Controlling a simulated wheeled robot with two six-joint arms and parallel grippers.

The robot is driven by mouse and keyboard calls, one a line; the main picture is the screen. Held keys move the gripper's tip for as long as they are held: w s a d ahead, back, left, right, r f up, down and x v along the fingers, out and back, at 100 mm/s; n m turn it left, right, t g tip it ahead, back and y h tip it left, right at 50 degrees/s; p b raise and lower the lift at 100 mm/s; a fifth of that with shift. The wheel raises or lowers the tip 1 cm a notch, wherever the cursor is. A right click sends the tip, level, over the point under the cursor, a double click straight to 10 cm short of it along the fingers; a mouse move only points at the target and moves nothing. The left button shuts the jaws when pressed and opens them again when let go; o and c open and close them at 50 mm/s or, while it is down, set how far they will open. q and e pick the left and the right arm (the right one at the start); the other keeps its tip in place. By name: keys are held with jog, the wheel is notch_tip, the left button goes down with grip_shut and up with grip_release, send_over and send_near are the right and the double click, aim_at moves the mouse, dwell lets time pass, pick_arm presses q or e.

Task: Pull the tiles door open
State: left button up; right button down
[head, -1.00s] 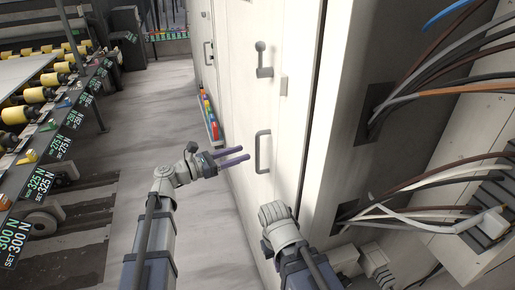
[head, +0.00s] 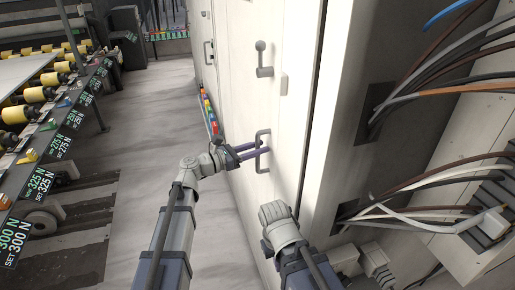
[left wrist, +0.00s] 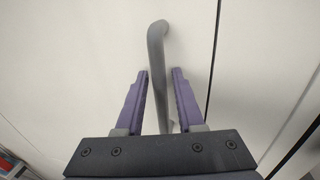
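The door (head: 245,95) is a tall off-white cabinet panel right of centre in the head view. It looks shut, with a dark seam along its right side. Its grey bar handle (head: 261,135) stands upright on the panel. My left gripper (head: 264,154) is at the handle, with its purple fingers apart. In the left wrist view the handle (left wrist: 156,60) runs down between the two open fingers (left wrist: 158,75), with gaps visible on both sides. My right arm (head: 280,225) is low by the cabinet; its gripper fingers are not visible.
A grey lever latch (head: 263,58) sits above the handle. Loose cables (head: 430,75) hang from the open cabinet side at right. A roller conveyor (head: 50,130) runs along the left. The floor (head: 150,110) between conveyor and cabinet is clear.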

pick_arm(q)
grip_shut()
dwell(1.1)
